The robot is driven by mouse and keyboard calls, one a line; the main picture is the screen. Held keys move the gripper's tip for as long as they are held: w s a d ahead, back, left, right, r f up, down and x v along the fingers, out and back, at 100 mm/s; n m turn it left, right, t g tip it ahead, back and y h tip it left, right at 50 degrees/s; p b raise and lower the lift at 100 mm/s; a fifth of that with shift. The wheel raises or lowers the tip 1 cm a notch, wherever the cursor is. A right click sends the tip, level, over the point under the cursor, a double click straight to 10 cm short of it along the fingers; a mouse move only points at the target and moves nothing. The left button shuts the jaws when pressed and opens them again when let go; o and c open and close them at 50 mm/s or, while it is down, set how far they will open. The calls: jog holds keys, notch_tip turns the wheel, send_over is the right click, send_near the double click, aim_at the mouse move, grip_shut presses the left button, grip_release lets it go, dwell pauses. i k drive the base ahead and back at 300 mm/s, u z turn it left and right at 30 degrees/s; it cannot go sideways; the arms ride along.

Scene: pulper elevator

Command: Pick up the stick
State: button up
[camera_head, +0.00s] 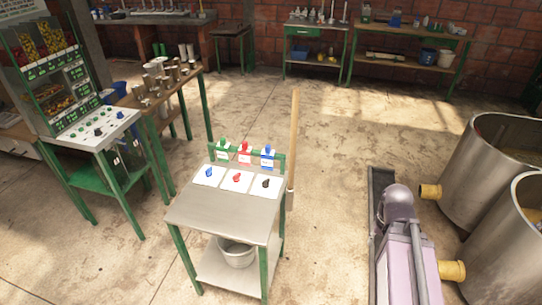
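The stick (293,140) is a long, thin, light-brown wooden pole. It stands nearly upright just right of a small green-framed table (220,216), close to the table's back right corner. Its lower end is near the table's side, and I cannot tell whether it rests on the floor or in a holder. My gripper is not in view.
The small table bears several coloured knobs and bottles, with a bucket (237,254) on its lower shelf. A pink and grey machine (405,250) and large metal tanks (492,165) stand at right. A control panel (88,130) stands at left. The floor behind the stick is clear.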

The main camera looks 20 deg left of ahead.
aim_at(296, 90)
jog(key=u, duration=0.7)
jog(key=k, duration=0.95)
jog(key=z, duration=0.1)
jog(key=i, duration=0.9)
jog(key=u, duration=0.05)
